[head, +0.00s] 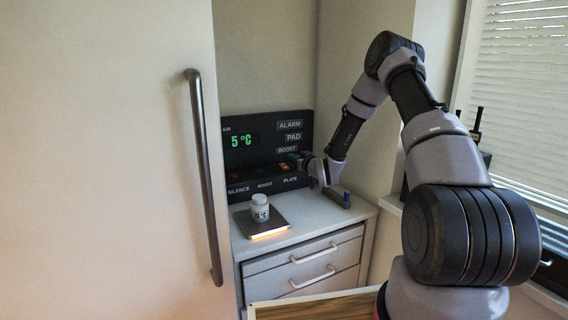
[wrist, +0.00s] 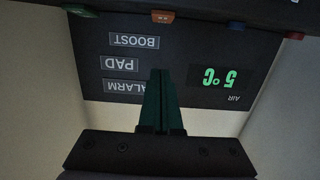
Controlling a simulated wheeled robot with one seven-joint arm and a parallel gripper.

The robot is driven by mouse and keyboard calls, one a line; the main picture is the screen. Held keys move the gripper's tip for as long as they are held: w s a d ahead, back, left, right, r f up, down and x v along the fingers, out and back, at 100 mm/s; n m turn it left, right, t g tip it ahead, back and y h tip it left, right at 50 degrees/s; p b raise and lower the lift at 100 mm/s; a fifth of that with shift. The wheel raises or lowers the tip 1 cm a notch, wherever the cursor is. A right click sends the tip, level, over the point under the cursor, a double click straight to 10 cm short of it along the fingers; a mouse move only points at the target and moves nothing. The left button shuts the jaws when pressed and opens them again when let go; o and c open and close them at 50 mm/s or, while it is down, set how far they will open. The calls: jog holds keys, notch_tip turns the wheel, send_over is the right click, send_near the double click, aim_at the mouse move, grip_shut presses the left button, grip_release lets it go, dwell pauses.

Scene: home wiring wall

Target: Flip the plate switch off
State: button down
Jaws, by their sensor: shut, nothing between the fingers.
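The black control panel (head: 265,130) stands at the back of the counter, with the PLATE label (head: 290,181) at the lower right of its sloped front. My gripper (head: 296,158) is close in front of the panel's right part, above that label, and hides part of the controls. In the wrist view my gripper (wrist: 162,74) has its dark green fingers together, with nothing between them. That view is upside down and shows an orange control (wrist: 162,16) beyond the fingertips and a green one (wrist: 80,11) beside it. Which is the plate switch, and its position, I cannot tell.
A dark warming plate (head: 281,222) with a glowing orange front edge carries a white jar (head: 260,206). The display (head: 241,141) reads 5 °C. A large door with a long handle (head: 203,180) is at left; a window (head: 520,90) is at right.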

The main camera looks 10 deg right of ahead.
send_over(283, 165)
jog(key=s, duration=0.1)
jog(key=shift+s+d+f, duration=0.2)
jog(key=shift+d+f, duration=0.05)
jog(key=shift+f, duration=0.1)
jog(key=shift+w+f, duration=0.25)
jog(key=shift+f, duration=1)
jog(key=shift+w+f, duration=0.1)
jog(key=shift+f, duration=0.65)
jog(key=shift+w+a, duration=0.1)
jog(key=shift+a+f+g, duration=0.1)
jog(key=shift+f+g, duration=0.05)
jog(key=shift+g, duration=0.25)
jog(key=shift+w+f+g, duration=0.15)
jog(key=shift+f+g, duration=0.05)
jog(key=shift+g, duration=0.1)
